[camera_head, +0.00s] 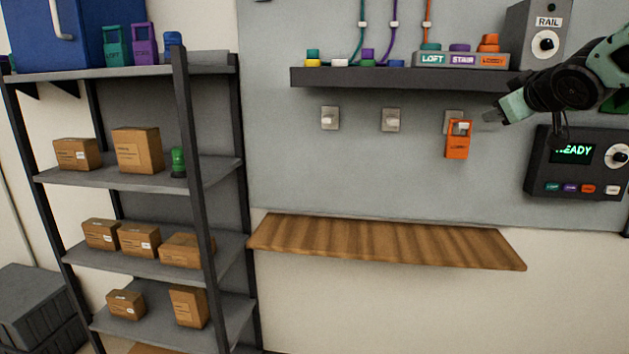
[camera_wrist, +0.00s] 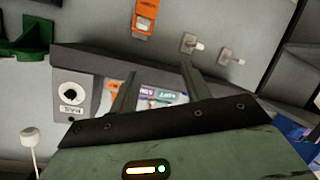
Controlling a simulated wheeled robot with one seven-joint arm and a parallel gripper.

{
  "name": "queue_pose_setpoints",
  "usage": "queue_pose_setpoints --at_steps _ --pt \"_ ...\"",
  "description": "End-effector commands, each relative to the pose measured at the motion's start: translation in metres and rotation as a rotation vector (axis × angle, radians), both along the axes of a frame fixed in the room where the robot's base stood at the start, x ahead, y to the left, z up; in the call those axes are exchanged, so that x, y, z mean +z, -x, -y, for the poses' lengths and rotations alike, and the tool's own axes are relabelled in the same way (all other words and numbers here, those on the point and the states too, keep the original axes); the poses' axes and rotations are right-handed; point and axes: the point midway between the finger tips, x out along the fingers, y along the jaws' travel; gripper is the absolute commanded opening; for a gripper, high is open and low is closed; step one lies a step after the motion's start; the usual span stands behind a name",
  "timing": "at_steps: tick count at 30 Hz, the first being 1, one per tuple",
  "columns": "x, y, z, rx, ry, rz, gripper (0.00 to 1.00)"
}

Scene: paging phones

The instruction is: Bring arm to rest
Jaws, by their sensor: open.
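My gripper (camera_head: 497,112) is at the upper right of the head view, in front of the grey wall panel. It is open and empty. In the wrist view its two dark fingers (camera_wrist: 158,78) stand apart with nothing between them. An orange handset (camera_head: 457,141) hangs on the rightmost wall hook, a little left of and below my gripper and apart from it. It also shows at the top of the wrist view (camera_wrist: 145,17).
A dark shelf (camera_head: 350,77) with coloured pieces and a LOFT/STAIR label block runs along the panel. The RAIL box (camera_head: 541,38) and READY panel (camera_head: 575,165) are near my arm. A wooden ledge (camera_head: 385,241) below is bare. A rack with cartons stands left.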

Motion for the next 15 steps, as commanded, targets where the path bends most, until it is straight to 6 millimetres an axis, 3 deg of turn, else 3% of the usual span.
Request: queue_pose_setpoints --at_steps 1,3,8,11,15 --pt "-0.026 0.007 -0.031 0.023 -0.033 -0.058 0.48" --pt "-0.059 0.02 -0.069 0.044 -0.075 -0.147 0.48" --pt "-0.129 0.07 -0.148 0.098 -0.136 -0.364 0.48" --pt "-0.171 0.112 -0.191 0.134 -0.153 -0.51 0.48" --pt "-0.225 0.185 -0.239 0.184 -0.148 -0.725 0.48"
